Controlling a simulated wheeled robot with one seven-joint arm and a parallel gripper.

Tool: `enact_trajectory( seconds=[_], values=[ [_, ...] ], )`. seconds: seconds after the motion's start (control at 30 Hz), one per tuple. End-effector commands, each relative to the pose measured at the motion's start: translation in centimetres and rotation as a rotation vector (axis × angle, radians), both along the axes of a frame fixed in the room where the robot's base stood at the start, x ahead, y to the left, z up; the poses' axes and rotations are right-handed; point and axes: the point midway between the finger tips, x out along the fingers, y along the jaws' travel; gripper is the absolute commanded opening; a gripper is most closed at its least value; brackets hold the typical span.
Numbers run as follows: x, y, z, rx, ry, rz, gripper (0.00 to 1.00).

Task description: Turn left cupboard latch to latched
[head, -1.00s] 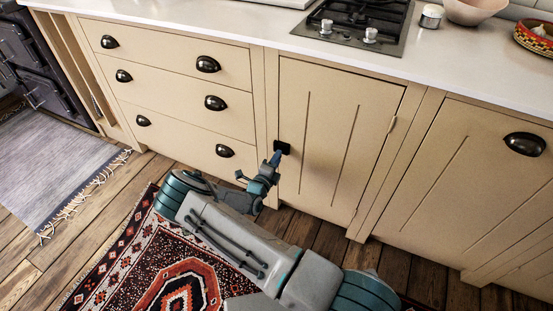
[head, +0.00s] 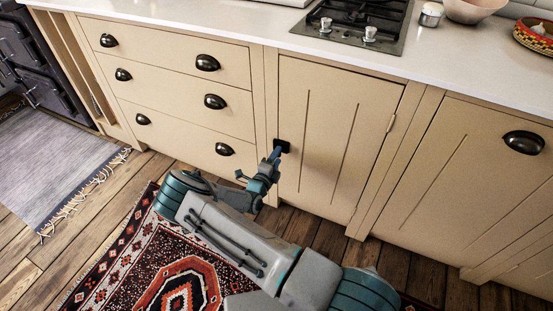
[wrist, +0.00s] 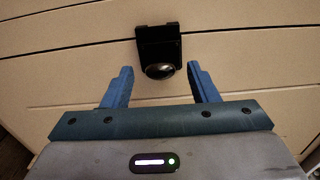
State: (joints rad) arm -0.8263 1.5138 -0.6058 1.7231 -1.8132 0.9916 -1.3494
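The black latch (head: 283,146) sits on the left edge of the cream cupboard door (head: 335,140) under the hob. In the wrist view the latch (wrist: 158,48) is a dark plate with a rounded knob at its lower end. My gripper (head: 275,156) is at the latch in the head view. In the wrist view my gripper's blue fingers (wrist: 160,82) are open, one on each side of the knob, with gaps showing between them and it. The door looks shut. I cannot tell which position the latch is in.
A drawer stack (head: 180,85) with black cup pulls is to the left. Another cupboard front (head: 465,190) with a cup pull is to the right. The worktop (head: 230,22) with the hob (head: 355,25) is above. A patterned rug (head: 130,265) lies on the floor.

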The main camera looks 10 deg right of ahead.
Motion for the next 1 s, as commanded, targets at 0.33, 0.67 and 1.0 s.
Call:
enact_trajectory(
  seconds=[0.33, 0.67, 1.0],
  values=[
    [-2.6, 2.1, 0.2, 0.0, 0.001, 0.004, 0.54],
    [-8.6, 6.3, 0.1, 0.001, 0.001, 0.002, 0.54],
    [-11.2, 8.1, 0.0, -0.001, 0.001, -0.001, 0.54]
  ],
)
